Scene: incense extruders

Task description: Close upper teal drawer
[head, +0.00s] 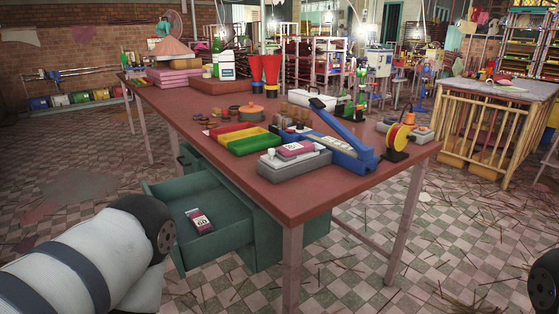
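A teal drawer unit (264,238) sits under the near left side of the red-topped table. Its upper teal drawer (219,240) is pulled well out toward the left, and a small dark box with a pale label (199,221) lies inside it. My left arm reaches in from the lower left, and its rounded dark wrist part is close to the drawer's front, hiding some of it. I cannot tell whether they touch. My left gripper's fingers are not visible. At the right edge only a dark round part of my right arm shows; its gripper is out of view.
The red table (330,200) carries coloured trays (240,139), a blue lever device (340,147), a grey box (295,160) and bottles. Its legs stand near the drawer unit. A bamboo-sided table (480,125) stands right. Thin sticks litter the checkered floor.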

